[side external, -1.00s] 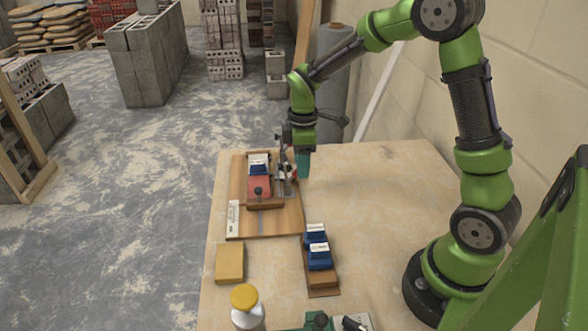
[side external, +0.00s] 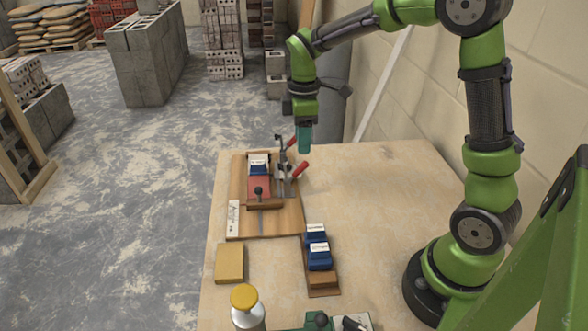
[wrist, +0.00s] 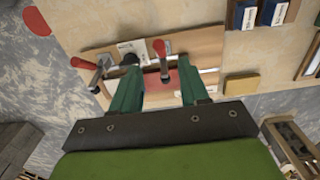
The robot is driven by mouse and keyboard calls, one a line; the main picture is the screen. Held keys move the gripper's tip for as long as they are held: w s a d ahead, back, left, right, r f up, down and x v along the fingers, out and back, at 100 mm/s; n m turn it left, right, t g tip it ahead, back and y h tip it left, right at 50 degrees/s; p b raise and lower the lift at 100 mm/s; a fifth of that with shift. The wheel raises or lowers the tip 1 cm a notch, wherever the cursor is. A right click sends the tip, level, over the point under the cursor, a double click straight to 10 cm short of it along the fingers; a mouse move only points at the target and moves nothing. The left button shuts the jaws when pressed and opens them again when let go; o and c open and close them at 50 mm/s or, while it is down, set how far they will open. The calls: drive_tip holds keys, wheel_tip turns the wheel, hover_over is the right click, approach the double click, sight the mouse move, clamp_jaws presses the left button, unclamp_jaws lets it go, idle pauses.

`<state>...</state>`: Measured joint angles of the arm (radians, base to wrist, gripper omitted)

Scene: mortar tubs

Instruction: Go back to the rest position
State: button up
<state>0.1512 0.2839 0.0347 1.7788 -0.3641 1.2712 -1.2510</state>
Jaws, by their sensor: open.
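My gripper (side external: 304,140) is raised above the far part of the table in the side view, clear of the wooden jig board. In the wrist view my gripper (wrist: 160,95) shows two green fingers spread apart with nothing between them. Below it is the wooden jig board (side external: 285,220) with a toggle clamp (side external: 285,170) that has red handles. The board holds a red block (side external: 259,187) and a blue piece with a white label (side external: 258,166). The clamp also shows in the wrist view (wrist: 99,69), apart from the fingers.
A wooden rack (side external: 323,279) with blue labelled pieces stands right of the board. A yellow block (side external: 229,264) and a bottle with a yellow cap (side external: 245,298) are nearer. The table (side external: 390,210) is bare on the right; a wall bounds that side.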

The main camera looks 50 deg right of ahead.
drive_tip(key=shift+m, duration=0.4)
drive_tip(key=shift+s+a+f+m, duration=0.1)
drive_tip(key=shift+f+m, duration=0.2)
drive_tip(key=shift+m, duration=0.2)
drive_tip(key=s+a+r+m+t+y, duration=0.1)
drive_tip(key=s+a+r+m+t, duration=0.2)
drive_tip(key=s, duration=0.5)
drive_tip(key=s+a+r+m+t+y, duration=0.1)
drive_tip(key=s+a+r+m+t, duration=0.3)
drive_tip(key=s+m, duration=0.4)
wheel_tip(320, 180, up, 3)
drive_tip(key=shift+a+f, duration=0.15)
drive_tip(key=shift+a, duration=0.35)
